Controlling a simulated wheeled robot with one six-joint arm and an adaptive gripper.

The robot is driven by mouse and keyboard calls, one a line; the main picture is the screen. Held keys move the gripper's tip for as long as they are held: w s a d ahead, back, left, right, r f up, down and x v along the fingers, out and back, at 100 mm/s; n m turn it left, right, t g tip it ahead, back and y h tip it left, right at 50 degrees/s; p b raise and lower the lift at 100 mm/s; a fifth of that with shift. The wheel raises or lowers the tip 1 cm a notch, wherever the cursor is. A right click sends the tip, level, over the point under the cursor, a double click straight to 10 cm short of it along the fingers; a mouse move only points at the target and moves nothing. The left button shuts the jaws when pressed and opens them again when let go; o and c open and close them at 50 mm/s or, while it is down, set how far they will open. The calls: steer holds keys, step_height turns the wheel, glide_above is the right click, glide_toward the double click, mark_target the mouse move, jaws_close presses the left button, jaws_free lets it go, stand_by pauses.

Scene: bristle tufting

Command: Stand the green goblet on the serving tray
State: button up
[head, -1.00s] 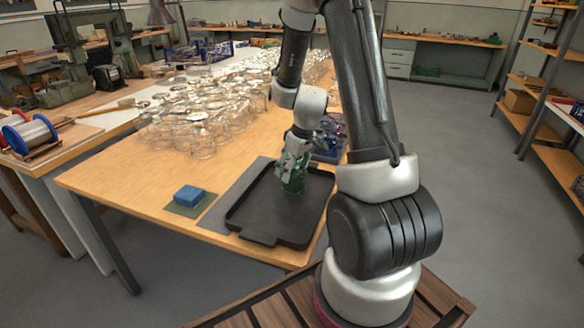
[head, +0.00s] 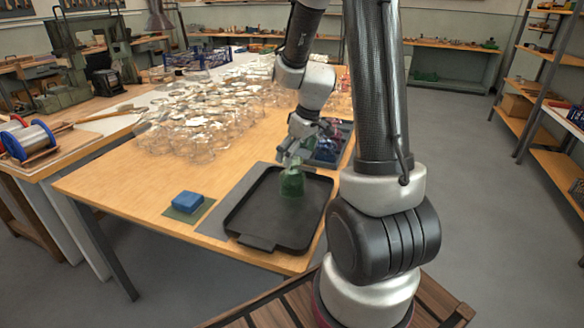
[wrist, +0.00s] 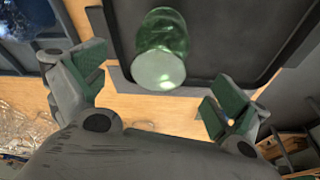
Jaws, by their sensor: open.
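The green goblet (head: 292,184) is translucent glass and stands on the black serving tray (head: 262,220), near the tray's far edge. It looks upright in the head view. In the wrist view the goblet (wrist: 160,48) shows whole at the top centre, with the dark tray (wrist: 225,35) behind it. My gripper (wrist: 152,92) is open and empty, with its green-padded fingers spread wide to either side and apart from the goblet. In the head view my gripper (head: 288,158) is just above and behind the goblet. The finger tips are hard to make out there.
A dark bin (head: 328,150) with coloured items stands behind the tray. Many clear glasses (head: 200,125) crowd the table's far left. A blue block (head: 187,201) sits on a green mat at the left. The wooden tabletop (head: 130,170) between is clear.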

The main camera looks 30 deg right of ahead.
steer(key=v, duration=0.5)
steer(key=shift+a, duration=0.2)
steer(key=s+a+r+m, duration=0.2)
steer(key=s+r, duration=0.4)
steer(key=s, duration=0.4)
steer(key=s+a+r+m+t+h, duration=0.1)
steer(key=s+a+r+m, duration=0.1)
steer(key=s+a+r, duration=0.2)
steer(key=s+r, duration=0.3)
steer(key=s, duration=0.4)
steer(key=shift+r, duration=0.3)
